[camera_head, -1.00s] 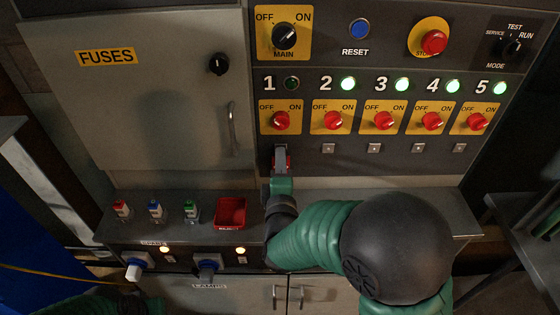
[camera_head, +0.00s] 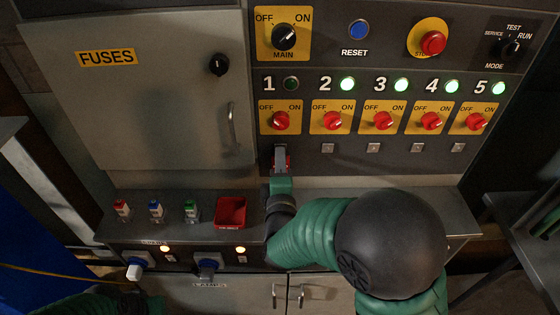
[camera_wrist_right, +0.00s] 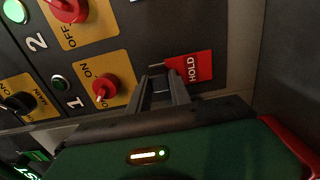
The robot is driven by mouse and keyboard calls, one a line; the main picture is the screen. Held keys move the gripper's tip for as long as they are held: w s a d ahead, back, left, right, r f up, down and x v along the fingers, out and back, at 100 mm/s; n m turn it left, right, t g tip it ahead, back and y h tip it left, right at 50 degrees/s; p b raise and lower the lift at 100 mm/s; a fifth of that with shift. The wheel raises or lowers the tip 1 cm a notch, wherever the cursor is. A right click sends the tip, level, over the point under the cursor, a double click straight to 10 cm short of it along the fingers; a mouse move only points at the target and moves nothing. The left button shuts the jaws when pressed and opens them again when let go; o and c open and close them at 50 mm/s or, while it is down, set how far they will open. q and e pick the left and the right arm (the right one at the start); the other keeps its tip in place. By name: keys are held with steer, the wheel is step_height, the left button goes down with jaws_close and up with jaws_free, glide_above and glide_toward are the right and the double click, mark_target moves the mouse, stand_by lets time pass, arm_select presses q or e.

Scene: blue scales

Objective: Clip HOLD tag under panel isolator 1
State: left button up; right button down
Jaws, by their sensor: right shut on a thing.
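The red HOLD tag (camera_wrist_right: 188,68) with white lettering is at my right gripper's fingertips, up against the panel just below isolator 1. My right gripper (camera_head: 281,158) is shut on the tag; it also shows in the wrist view (camera_wrist_right: 160,88). In the head view the gripper hides most of the tag, and only red edges show. Isolator 1 (camera_head: 281,120) is a red knob on a yellow plate, right above the gripper. Its lamp (camera_head: 291,83) is dark. Whether the tag is clipped on cannot be seen. My left arm shows dimly at the lower left; its fingers cannot be made out.
Isolators 2 to 5 have lit green lamps and small square fittings (camera_head: 328,148) below them. On the ledge stand a red tray (camera_head: 231,211) and several small coloured padlock-like items (camera_head: 156,210). The fuse door (camera_head: 150,110) is at the left.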

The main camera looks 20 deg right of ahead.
steer(key=shift+w+d, duration=0.1)
steer(key=shift+w, duration=0.3)
steer(key=c, duration=1.1)
jaws_free()
